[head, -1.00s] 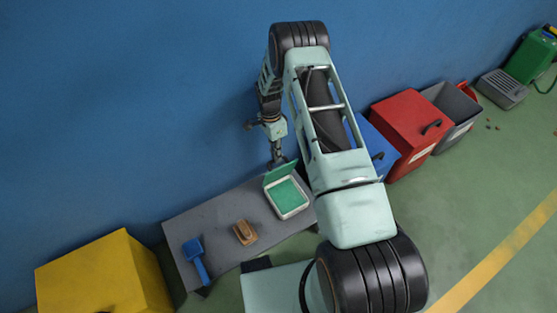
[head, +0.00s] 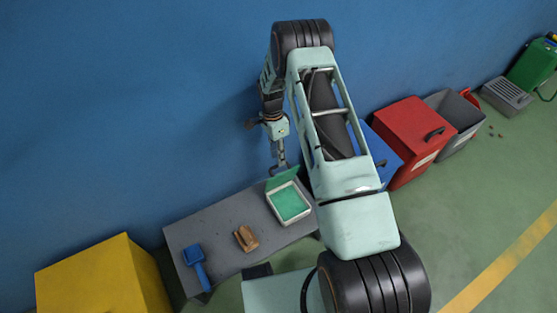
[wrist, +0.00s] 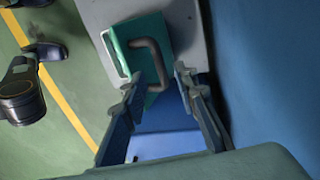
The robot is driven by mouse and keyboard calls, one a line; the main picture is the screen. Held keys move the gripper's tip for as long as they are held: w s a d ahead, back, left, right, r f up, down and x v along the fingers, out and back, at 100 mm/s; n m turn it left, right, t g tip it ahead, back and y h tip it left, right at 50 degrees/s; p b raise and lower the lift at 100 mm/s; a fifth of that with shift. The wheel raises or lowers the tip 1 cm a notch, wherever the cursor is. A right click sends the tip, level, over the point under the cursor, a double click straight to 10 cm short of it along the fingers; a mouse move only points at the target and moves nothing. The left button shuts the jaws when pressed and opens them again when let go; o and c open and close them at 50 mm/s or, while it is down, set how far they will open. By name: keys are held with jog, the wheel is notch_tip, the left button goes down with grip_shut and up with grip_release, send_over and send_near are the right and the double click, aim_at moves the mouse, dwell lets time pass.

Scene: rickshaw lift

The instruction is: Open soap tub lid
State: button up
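The soap tub (head: 305,211) is a pale square box with a green inside, at the right end of the grey bench in the head view. Its green lid (head: 282,180) stands raised along the wall side of the tub. The lid (wrist: 146,38) fills the upper middle of the wrist view, with its dark bar handle (wrist: 150,44) facing the camera. My gripper (head: 280,170) is just behind the lid, on the wall side. In the wrist view my gripper (wrist: 158,80) has its fingers spread, with nothing held between them. Contact with the lid cannot be told.
A blue scoop-like tool (head: 196,265) and a brown brush (head: 246,238) lie on the grey bench (head: 222,222). A yellow box (head: 95,280) stands at left. Blue, red (head: 410,125) and grey bins stand at right. The blue wall is close behind my gripper.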

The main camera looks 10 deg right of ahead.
notch_tip(320, 180, up, 9)
jog(key=w, duration=0.1)
jog(key=shift+w+a, duration=0.2)
